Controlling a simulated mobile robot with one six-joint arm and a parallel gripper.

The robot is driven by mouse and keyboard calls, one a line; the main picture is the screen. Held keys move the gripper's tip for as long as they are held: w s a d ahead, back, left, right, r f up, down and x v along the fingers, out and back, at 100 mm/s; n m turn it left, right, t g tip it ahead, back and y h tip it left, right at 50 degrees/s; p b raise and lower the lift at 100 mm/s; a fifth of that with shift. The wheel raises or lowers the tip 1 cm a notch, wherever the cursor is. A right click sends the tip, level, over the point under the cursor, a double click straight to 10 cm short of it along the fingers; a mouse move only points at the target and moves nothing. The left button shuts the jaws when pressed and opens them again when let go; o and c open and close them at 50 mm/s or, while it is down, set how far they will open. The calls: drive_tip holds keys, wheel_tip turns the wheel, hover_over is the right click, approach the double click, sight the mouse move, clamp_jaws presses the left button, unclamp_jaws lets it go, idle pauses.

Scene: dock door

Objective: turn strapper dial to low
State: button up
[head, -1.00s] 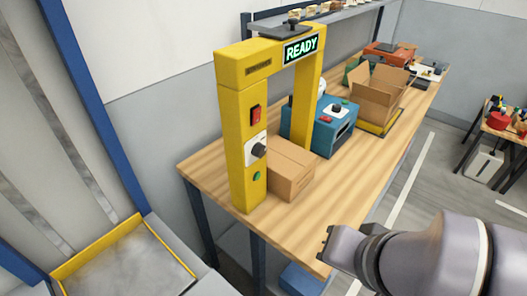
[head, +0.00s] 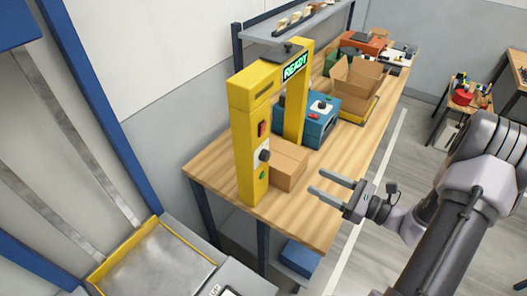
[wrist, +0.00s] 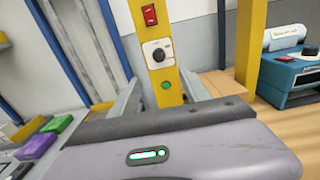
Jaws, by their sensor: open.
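The strapper (head: 242,135) is a yellow arch with a lit READY sign, standing on the near end of the wooden bench. Its dial (head: 264,155) is a dark knob on a white plate, between a red switch above and a green button below. In the wrist view the dial (wrist: 158,55) is ahead of the fingers, above centre; its setting marks are too small to read. My gripper (head: 332,184) is open and empty, to the right of the strapper and apart from it. In the wrist view my gripper's fingers (wrist: 160,95) point toward the yellow post.
A closed carton (head: 287,166) sits just right of the dial post. A blue machine (head: 318,120) and an open carton (head: 355,85) stand farther back on the bench (head: 300,205).

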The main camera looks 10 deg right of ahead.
sight(268, 158)
drive_tip(key=x, duration=1.6)
drive_tip(key=shift+w+a+f, duration=0.1)
drive_tip(key=shift+w+a, duration=0.05)
drive_tip(key=shift+a, duration=0.05)
clamp_jaws()
